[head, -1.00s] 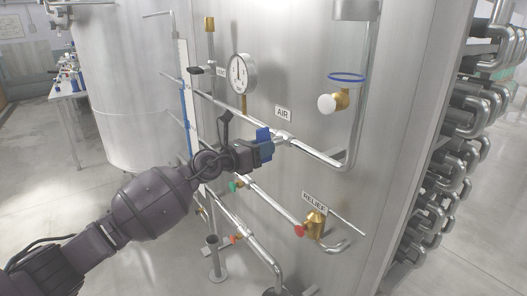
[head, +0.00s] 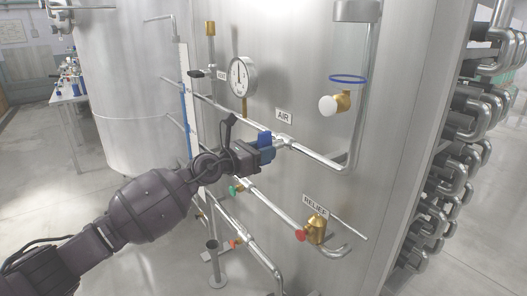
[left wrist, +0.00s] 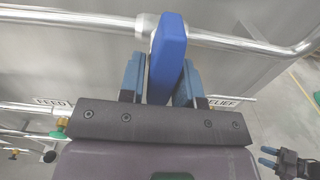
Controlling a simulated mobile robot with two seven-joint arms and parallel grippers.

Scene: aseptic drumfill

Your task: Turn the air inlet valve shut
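The air inlet valve is on the upper horizontal pipe below the AIR label (head: 284,116) on the steel tank. Its bright blue handle (left wrist: 170,45) stands out from the pipe in the left wrist view and shows partly in the head view (head: 264,137). My left gripper (left wrist: 160,82) has one dark blue finger on each side of the handle, close against it, and looks shut on it. In the head view, my left gripper (head: 268,150) hides much of the valve. My right gripper (left wrist: 268,156) shows small at the lower right, its fingers apart and empty.
A round gauge (head: 242,76) is above the pipe. Below are a green-handled valve (head: 236,190) and a red-handled RELIEF valve (head: 314,230). Stacked bent pipes (head: 450,170) line the right side.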

